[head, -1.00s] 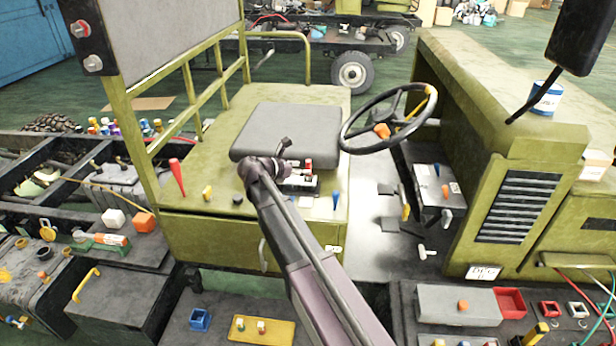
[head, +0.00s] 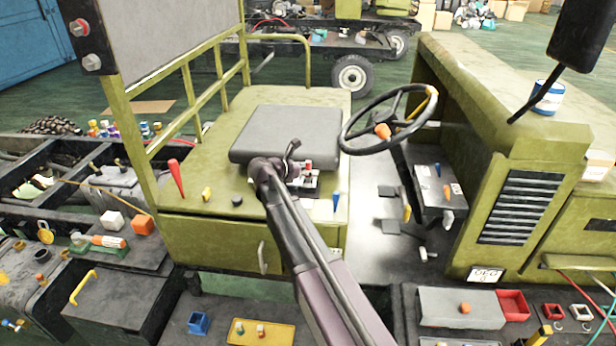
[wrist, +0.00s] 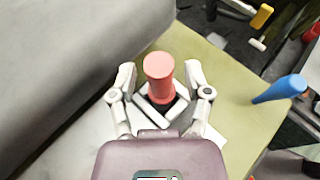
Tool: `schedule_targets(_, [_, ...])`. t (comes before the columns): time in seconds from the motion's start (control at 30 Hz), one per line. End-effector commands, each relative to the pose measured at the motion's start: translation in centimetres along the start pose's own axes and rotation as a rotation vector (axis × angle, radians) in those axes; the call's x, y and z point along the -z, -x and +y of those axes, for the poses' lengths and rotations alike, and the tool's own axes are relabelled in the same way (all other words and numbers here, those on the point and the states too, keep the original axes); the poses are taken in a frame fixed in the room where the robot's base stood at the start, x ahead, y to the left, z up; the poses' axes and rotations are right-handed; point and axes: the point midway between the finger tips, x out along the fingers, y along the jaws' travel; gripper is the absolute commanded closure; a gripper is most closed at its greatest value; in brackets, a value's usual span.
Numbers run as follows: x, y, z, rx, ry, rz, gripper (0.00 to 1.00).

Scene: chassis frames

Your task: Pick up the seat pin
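A red pin with a flanged top, which I take as the seat pin (wrist: 160,75), stands upright in the wrist view. It also shows small beside the grey seat in the head view (head: 308,165). My gripper (wrist: 161,74) is open, with one finger on each side of the red pin. A small gap shows between each fingertip and the pin. In the head view my gripper is just below the front edge of the seat (head: 287,130), over the green deck.
A blue pin (wrist: 280,90) stands to the right, also in the head view (head: 336,201). The steering wheel (head: 348,138) overhangs at the right.

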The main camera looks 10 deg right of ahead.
Motion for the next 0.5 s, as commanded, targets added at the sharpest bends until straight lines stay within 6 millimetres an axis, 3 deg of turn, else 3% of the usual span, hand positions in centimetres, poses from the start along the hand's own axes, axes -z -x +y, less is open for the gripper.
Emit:
schedule_targets(0.03, [0.0,0.0,0.0,0.0,0.0,0.0,0.62])
schedule_targets(0.17, [0.0,0.0,0.0,0.0,0.0,0.0,1.0])
schedule_targets(0.5, [-0.02,-0.02,-0.01,0.0,0.0,0.0,1.0])
